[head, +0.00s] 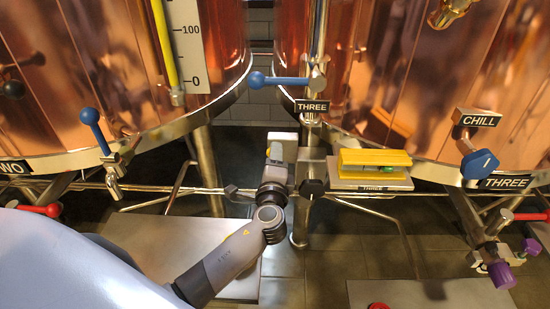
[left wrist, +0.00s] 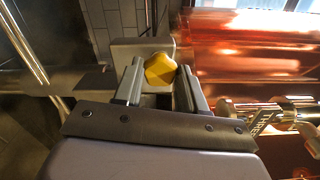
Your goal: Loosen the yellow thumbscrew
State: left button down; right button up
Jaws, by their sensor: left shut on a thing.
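The yellow thumbscrew (left wrist: 160,70) shows in the left wrist view as a faceted knob in front of a pale grey block (left wrist: 128,47). My left gripper (left wrist: 159,82) has one finger on each side of the knob and is shut on it. In the head view my left gripper (head: 281,150) reaches up to the pale block beside the post under the THREE sign. My right gripper is in neither view.
A yellow level gauge (head: 374,163) on a plate stands just right of the gripper. A blue-handled valve (head: 277,81) is above it. Another blue lever (head: 91,117) hangs at left. Copper tanks (head: 400,80) rise behind, with pipes and legs below.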

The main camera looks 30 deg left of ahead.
pick_arm(q)
jog(key=shift+f+n+b, duration=0.35)
jog(key=shift+n+b, duration=0.1)
jog(key=shift+n, duration=0.15)
jog(key=c, duration=0.8)
grip_release()
jog(key=shift+r, duration=0.3)
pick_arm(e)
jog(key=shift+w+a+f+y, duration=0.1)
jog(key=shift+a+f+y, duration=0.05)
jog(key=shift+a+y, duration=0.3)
pick_arm(q)
jog(key=shift+s+p, duration=0.1)
jog(key=shift+p, duration=0.2)
jog(key=v, duration=0.6)
jog(key=shift+p, duration=0.35)
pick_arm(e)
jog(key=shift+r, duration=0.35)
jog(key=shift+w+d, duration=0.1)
